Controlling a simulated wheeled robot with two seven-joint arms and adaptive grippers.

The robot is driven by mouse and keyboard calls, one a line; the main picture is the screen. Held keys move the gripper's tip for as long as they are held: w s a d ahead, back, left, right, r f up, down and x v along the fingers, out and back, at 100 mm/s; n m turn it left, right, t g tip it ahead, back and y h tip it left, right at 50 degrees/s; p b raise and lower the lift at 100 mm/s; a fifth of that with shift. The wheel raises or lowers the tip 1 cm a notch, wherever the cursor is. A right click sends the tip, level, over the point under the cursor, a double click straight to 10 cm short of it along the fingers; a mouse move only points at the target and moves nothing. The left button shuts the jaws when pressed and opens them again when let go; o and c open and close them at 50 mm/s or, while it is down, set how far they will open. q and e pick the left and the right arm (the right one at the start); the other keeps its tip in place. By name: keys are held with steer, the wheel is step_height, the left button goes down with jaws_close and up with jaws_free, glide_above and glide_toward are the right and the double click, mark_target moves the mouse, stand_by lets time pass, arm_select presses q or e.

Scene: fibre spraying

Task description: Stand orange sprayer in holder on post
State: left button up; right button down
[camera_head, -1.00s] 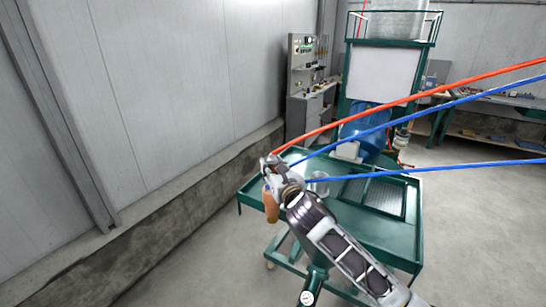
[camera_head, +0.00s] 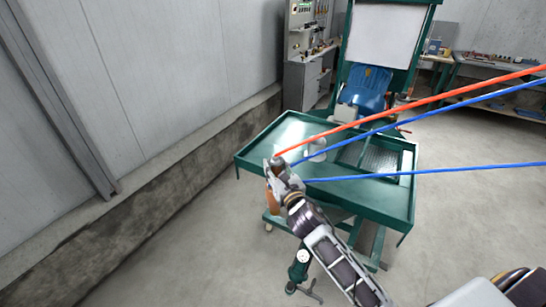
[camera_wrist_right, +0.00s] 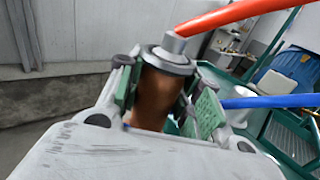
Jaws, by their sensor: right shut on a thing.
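My right gripper (camera_head: 277,174) is shut on the orange-brown sprayer (camera_head: 271,198). The sprayer hangs from it with its orange body below, in front of the green cart's left part. In the right wrist view the sprayer (camera_wrist_right: 158,92) sits between the two green-padded fingers (camera_wrist_right: 160,100), its grey metal cap and the red hose end at the top. A green post with a round white gauge (camera_head: 303,257) stands low in front of the cart, on splayed feet. I cannot make out a holder on it. My left gripper is not in view.
The green cart (camera_head: 350,195) has a tray top with a raised rim. A blue container (camera_head: 368,85) stands behind it. A red hose (camera_head: 430,101) and two blue hoses (camera_head: 440,169) run to the right from the gripper. Concrete floor (camera_head: 180,250) is clear at the left.

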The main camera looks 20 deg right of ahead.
steer(key=s+f, duration=0.5)
steer(key=f, duration=0.3)
steer(key=shift+s+f, duration=0.2)
steer(key=shift+f, duration=0.2)
steer(key=shift+d, duration=0.1)
steer(key=shift+s, duration=0.1)
